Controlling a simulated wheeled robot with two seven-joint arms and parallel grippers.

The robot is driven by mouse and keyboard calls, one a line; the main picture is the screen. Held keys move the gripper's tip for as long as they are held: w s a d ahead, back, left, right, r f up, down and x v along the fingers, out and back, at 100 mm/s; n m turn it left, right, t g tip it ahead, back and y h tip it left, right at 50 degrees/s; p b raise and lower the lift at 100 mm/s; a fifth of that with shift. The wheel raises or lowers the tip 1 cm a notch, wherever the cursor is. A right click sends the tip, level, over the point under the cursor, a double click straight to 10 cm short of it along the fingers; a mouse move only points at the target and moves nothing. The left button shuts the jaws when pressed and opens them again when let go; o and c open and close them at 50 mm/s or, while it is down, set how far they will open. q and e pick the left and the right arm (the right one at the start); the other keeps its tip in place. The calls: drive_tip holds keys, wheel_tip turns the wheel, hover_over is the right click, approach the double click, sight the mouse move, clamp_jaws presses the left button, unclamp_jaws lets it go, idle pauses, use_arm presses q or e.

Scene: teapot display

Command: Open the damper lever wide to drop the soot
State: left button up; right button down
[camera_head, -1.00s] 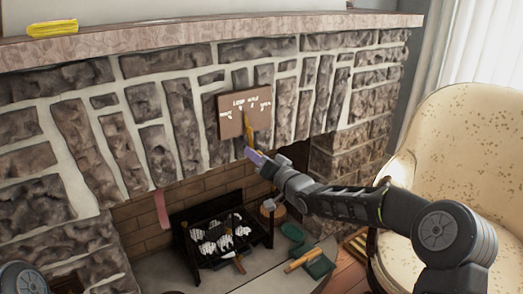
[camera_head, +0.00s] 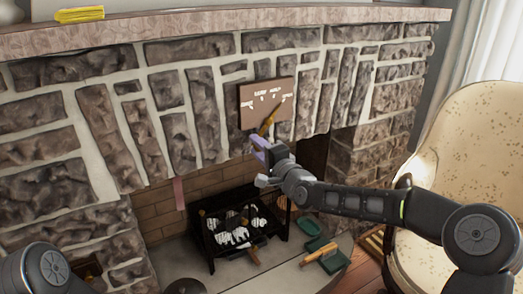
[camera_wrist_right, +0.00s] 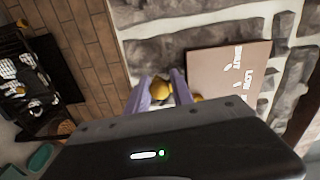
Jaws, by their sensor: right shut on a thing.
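The damper lever (camera_head: 268,122) is a yellow-brass bar on a brown marked plate (camera_head: 282,92) on the stone fireplace front. It slants, its lower end toward the left. My right gripper (camera_head: 259,144) is at that lower end. In the right wrist view the purple fingers of the right gripper (camera_wrist_right: 163,88) are shut on the lever's rounded yellow end (camera_wrist_right: 160,86). More yellow metal shows right of the fingers, by the plate (camera_wrist_right: 225,75). The plate's lettering is too small to read surely. A left arm link shows at lower left, but the left gripper is out of view.
A black grate (camera_head: 240,232) with pale and dark lumps stands in the firebox below. Green trays (camera_head: 318,252) lie on the hearth to its right. A cream armchair (camera_head: 470,130) stands at right. A yellow object (camera_head: 80,15) lies on the mantel (camera_head: 200,25).

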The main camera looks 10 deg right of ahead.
drive_tip(key=shift+d+r+m, duration=0.15)
drive_tip(key=shift+m, duration=0.35)
drive_tip(key=c, duration=1.3)
unclamp_jaws()
drive_tip(key=shift+o, duration=0.6)
drive_tip(key=shift+s, duration=0.1)
drive_tip(key=v, duration=0.7)
drive_tip(key=shift+s+p, duration=0.35)
drive_tip(key=shift+p, duration=0.05)
